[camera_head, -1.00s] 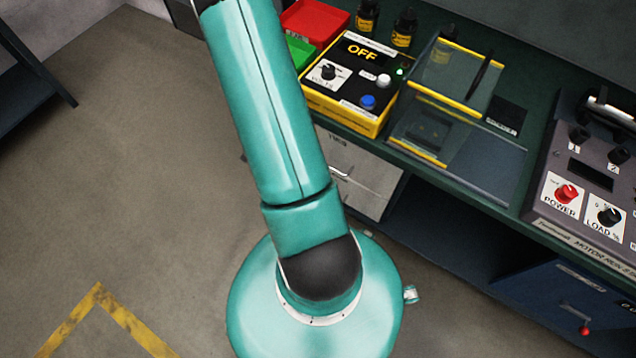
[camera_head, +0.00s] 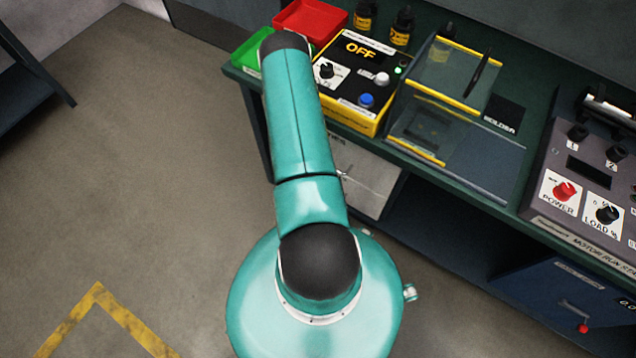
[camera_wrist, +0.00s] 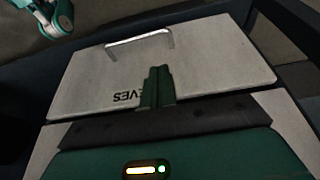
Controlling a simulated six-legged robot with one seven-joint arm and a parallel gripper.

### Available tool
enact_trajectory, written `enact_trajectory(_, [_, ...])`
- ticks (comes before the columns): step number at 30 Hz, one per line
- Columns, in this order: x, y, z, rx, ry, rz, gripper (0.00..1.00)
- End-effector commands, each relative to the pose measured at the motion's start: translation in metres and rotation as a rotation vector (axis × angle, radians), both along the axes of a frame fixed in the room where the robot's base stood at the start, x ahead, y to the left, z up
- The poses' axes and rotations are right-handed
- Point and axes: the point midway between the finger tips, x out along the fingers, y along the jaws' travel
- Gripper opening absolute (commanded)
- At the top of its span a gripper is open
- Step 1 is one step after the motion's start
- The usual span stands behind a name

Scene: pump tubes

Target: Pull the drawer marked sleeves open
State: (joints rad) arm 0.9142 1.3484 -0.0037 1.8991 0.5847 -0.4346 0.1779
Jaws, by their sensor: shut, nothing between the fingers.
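The drawer marked sleeves has a pale grey front (camera_wrist: 215,62) that fills much of the wrist view. Its lettering is upside down there, ends in "EVES", and is partly covered by my fingers. A silver bar handle (camera_wrist: 138,40) shows near the top of that front in the picture. My gripper (camera_wrist: 157,72) is shut and empty, its green fingers over the front beside the lettering. The handle is apart from the fingertips, above and left in the picture. In the head view, the drawer front (camera_head: 372,188) shows under the bench, partly behind my arm, which hides my gripper.
A green bench top (camera_head: 400,152) overhangs the drawer. It carries a yellow-edged control box (camera_head: 358,75) reading OFF, a red tray (camera_head: 310,20), a green tray (camera_head: 250,48) and clear guards. An open dark shelf space (camera_head: 440,235) lies right of the drawer.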

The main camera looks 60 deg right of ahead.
Motion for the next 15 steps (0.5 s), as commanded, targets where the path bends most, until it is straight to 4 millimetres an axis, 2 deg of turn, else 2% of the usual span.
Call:
enact_trajectory(3, [-0.001,-0.007,-0.022,0.001,0.000,-0.002,0.00])
enact_trajectory(15, [-0.004,-0.032,-0.091,0.001,0.000,-0.001,0.00])
